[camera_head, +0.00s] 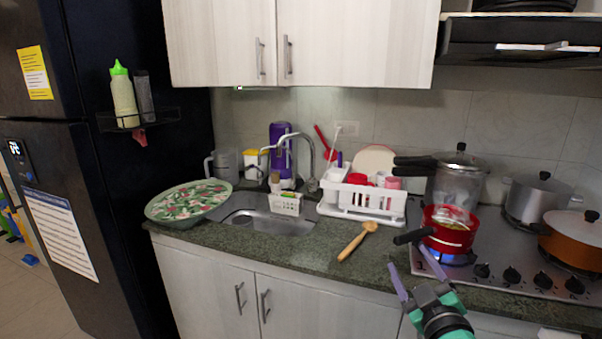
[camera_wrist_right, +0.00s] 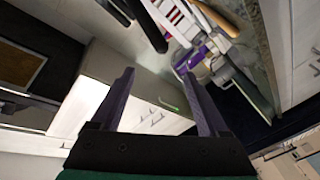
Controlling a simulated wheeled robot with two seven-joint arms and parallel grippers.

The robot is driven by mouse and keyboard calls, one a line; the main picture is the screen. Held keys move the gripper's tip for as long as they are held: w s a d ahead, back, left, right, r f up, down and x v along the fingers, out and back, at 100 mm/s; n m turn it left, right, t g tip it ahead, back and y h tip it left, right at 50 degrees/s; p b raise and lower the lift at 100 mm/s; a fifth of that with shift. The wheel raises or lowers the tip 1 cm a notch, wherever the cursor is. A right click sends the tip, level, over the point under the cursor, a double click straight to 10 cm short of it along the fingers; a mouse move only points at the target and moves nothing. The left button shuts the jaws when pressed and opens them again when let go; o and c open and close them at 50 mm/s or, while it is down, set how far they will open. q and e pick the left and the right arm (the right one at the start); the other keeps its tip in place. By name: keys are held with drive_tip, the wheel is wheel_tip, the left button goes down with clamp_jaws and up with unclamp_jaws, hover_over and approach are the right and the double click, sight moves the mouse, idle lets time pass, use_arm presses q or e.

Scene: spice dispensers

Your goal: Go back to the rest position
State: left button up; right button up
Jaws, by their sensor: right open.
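My right gripper (camera_head: 406,256) is low in the head view, at the counter's front edge, below and left of the red pot. Its two purple fingers are spread apart with nothing between them. In the right wrist view the open fingers (camera_wrist_right: 159,74) also show empty, with a tilted view of the kitchen beyond them. My left gripper is in neither view.
A red pot (camera_head: 447,237) sits on a lit blue burner, its dark handle close to my right gripper. A wooden spoon (camera_head: 357,241) lies on the counter. A white dish rack (camera_head: 361,198), sink (camera_head: 262,222) and green patterned bowl (camera_head: 172,222) are farther left.

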drive_tip(key=s+d+f+m+g, duration=0.1)
drive_tip(key=s+f+m+g, duration=0.15)
drive_tip(key=f, duration=0.35)
drive_tip(key=s+d+f+m+g+h, duration=0.1)
drive_tip(key=s+f+g, duration=0.2)
drive_tip(key=f, duration=0.3)
drive_tip(key=s+d+f+m+g, duration=0.1)
drive_tip(key=s+f+g, duration=0.2)
drive_tip(key=f, duration=0.3)
drive_tip(key=s+a+f+m+g+y, duration=0.1)
drive_tip(key=s+a+f+g+y, duration=0.1)
drive_tip(key=s+f+g, duration=0.65)
drive_tip(key=s+f+t, duration=0.1)
drive_tip(key=s+f, duration=0.2)
drive_tip(key=f, duration=0.9)
drive_tip(key=s+f, duration=0.4)
drive_tip(key=f, duration=0.7)
drive_tip(key=s+d+f+g, duration=0.1)
drive_tip(key=s+d+f, duration=0.2)
drive_tip(key=s+f, duration=1.2)
drive_tip(key=shift+s+h, duration=0.3)
drive_tip(key=shift+s, duration=0.65)
